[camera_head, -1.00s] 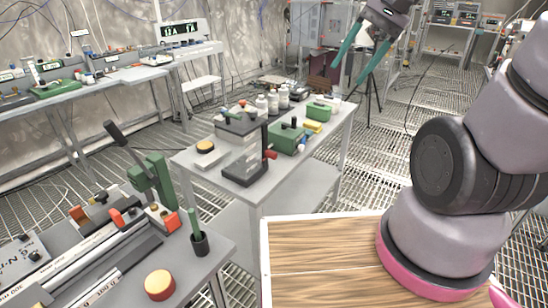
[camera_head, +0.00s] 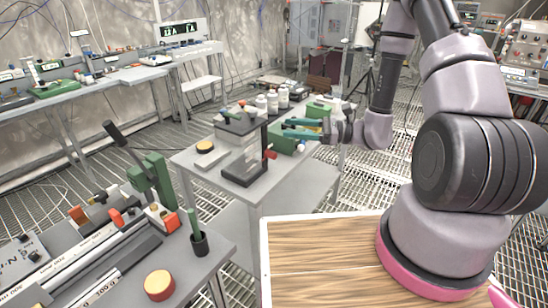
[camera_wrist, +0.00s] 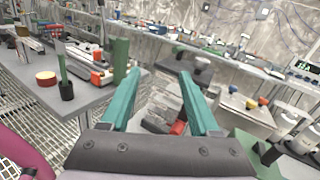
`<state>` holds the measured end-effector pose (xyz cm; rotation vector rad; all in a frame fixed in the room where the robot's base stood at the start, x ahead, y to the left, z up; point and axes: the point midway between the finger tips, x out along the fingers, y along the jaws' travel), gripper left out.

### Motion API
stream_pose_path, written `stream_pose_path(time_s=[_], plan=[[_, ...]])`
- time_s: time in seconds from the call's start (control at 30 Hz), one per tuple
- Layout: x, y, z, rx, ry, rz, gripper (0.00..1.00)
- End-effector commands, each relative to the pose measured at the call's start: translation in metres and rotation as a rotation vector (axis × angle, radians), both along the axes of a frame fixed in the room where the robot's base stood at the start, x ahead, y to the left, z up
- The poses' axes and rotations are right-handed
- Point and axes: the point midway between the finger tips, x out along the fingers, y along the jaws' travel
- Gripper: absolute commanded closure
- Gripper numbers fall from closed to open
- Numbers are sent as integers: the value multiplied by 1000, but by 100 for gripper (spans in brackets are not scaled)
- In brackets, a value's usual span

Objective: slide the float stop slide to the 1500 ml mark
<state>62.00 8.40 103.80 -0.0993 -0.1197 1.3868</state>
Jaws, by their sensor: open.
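A long pale scale rail (camera_head: 75,262) with printed ml and g marks runs along the near left bench. An orange-red block (camera_head: 116,218) and a red-white block (camera_head: 162,218) sit along it. I cannot tell which block is the float stop slide, and the 1500 ml mark is not legible. The benchtop gear also shows at the left of the wrist view. My gripper (camera_head: 287,128) has two teal fingers, spread apart and empty, over the middle table and pointing left. In the wrist view my gripper (camera_wrist: 160,76) shows a clear gap between its fingers, well away from the rail.
A green lever post (camera_head: 152,182), a dark cup (camera_head: 199,243) and a red-rimmed round knob (camera_head: 159,285) stand on the near bench. The middle table (camera_head: 215,178) holds a dark-based stand, white bottles and green boxes. Open grating floor lies between the benches.

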Motion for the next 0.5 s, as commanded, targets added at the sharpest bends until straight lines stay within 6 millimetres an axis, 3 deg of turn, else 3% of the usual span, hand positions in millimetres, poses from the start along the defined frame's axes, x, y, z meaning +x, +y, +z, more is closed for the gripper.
stream_pose_path(time_s=[0.1,0.3,0.5], plan=[[11,-8,-50,61,110,-159,38],[16,-24,-119,99,236,-380,38],[14,-31,-149,99,283,-475,38]])
